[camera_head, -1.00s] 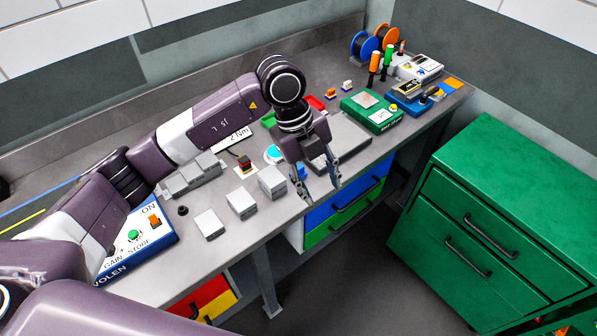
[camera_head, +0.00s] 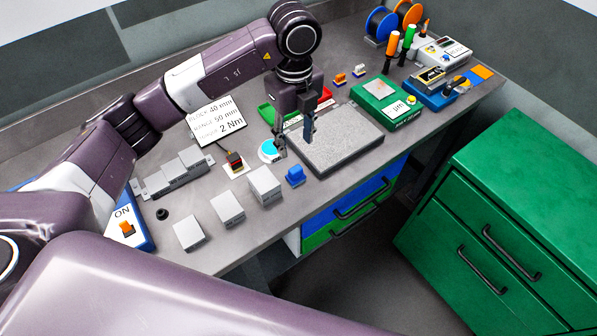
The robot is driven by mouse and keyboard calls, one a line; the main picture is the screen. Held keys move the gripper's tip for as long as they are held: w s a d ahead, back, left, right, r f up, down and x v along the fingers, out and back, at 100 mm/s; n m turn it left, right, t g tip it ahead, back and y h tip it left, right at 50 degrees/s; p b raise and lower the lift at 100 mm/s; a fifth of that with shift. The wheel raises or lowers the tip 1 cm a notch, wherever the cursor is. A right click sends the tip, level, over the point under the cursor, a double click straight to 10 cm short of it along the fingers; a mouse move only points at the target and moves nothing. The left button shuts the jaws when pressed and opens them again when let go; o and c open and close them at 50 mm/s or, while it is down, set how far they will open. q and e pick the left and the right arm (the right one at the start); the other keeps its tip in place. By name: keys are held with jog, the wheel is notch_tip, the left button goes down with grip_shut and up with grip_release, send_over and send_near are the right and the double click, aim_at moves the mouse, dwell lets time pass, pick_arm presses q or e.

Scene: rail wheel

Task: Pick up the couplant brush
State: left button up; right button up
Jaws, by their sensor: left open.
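My left gripper (camera_head: 295,148) points down over the bench, between the round cyan pad (camera_head: 268,150) and the grey flat plate (camera_head: 340,140). Its two fingers are apart, with nothing seen between them. I cannot pick out the couplant brush with certainty; it may be small or hidden behind the gripper. A small blue block-like piece (camera_head: 295,175) stands just in front of the gripper. A small red and black piece (camera_head: 235,160) stands on a white square to the left. My right gripper is not in view.
Grey blocks (camera_head: 228,209) and a stepped block (camera_head: 175,174) stand at front left. A green box (camera_head: 387,102), a blue box (camera_head: 431,92) and upright handles (camera_head: 392,45) are at back right. A green cabinet (camera_head: 510,210) stands apart.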

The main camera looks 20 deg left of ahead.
aim_at(295, 169)
pick_arm(q)
notch_tip(295, 169, down, 4)
jog(key=b, duration=0.3)
jog(key=shift+w, duration=0.1)
jog(key=shift+w+f+b, duration=0.15)
jog(key=shift+f+b, duration=0.5)
jog(key=shift+b, duration=0.05)
jog(key=shift+f, duration=0.4)
jog(key=shift+s+f+p, duration=0.2)
jog(key=shift+f+p, duration=0.8)
jog(key=shift+f, duration=0.2)
notch_tip(295, 169, down, 3)
jog(key=shift+f+p, duration=0.2)
jog(key=shift+p, duration=0.65)
jog(key=shift+f, duration=0.5)
jog(key=c, duration=1)
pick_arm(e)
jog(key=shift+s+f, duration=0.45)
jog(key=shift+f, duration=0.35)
